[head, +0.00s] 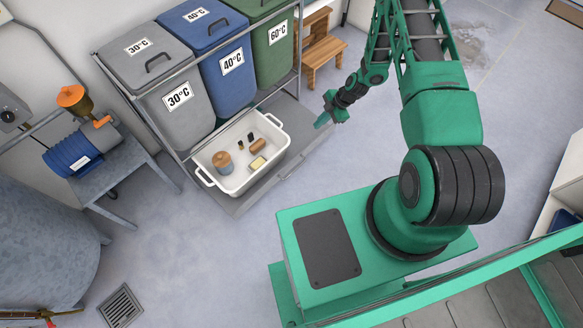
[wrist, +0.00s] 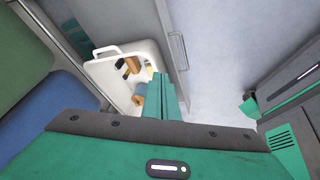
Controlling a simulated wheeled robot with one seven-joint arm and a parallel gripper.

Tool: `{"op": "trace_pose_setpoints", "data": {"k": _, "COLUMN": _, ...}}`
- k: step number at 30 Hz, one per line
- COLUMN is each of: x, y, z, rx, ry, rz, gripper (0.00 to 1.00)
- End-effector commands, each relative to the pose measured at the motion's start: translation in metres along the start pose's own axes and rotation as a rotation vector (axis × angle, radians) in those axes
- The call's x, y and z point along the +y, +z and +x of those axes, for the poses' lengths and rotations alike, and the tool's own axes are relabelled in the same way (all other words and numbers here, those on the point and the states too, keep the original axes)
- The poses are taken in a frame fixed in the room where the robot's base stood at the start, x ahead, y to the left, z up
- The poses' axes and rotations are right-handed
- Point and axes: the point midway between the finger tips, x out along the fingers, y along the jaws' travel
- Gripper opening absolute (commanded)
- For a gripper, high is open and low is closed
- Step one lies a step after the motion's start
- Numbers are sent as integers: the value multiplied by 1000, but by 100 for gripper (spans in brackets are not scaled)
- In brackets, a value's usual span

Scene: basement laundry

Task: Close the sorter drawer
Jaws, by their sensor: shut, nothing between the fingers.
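The sorter is a grey metal frame (head: 160,128) holding lidded bins against the wall. Its low grey drawer (head: 312,142) stands pulled out at floor level in front of the bins. A white tub (head: 207,181) with small items sits in the drawer. In the wrist view the drawer's front edge carries a bar handle (wrist: 179,50), beyond my fingertips. My gripper (head: 321,123) is shut and empty, above the drawer's far right end and apart from the handle as far as I can tell. Its fingers show in the wrist view (wrist: 160,82), partly covering the tub.
A wooden stool (head: 322,50) stands behind the gripper, right of the green bin (head: 272,45). A bench with a blue motor pump (head: 72,152) and a large grey tank (head: 40,235) are at left. The floor in front of the drawer is clear, with a drain (head: 120,306).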

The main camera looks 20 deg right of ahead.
Motion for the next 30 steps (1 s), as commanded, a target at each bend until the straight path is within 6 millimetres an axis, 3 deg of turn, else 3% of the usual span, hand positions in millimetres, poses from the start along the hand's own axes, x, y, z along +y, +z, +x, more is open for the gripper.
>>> {"op": "trace_pose_setpoints", "data": {"k": 1, "x": -12, "y": 0, "z": 23, "rx": 21, "ry": 3, "rz": -32, "gripper": 0}}
{"op": "trace_pose_setpoints", "data": {"k": 6, "x": -40, "y": -2, "z": 87, "rx": 78, "ry": 45, "rz": -156, "gripper": 0}}
{"op": "trace_pose_setpoints", "data": {"k": 12, "x": -73, "y": -9, "z": 144, "rx": 123, "ry": 97, "rz": -267, "gripper": 0}}
{"op": "trace_pose_setpoints", "data": {"k": 18, "x": -89, "y": -13, "z": 168, "rx": 138, "ry": 127, "rz": -316, "gripper": 0}}
{"op": "trace_pose_setpoints", "data": {"k": 23, "x": -90, "y": -15, "z": 178, "rx": 140, "ry": 130, "rz": -323, "gripper": 0}}
{"op": "trace_pose_setpoints", "data": {"k": 30, "x": -87, "y": -21, "z": 214, "rx": 140, "ry": 128, "rz": -322, "gripper": 0}}
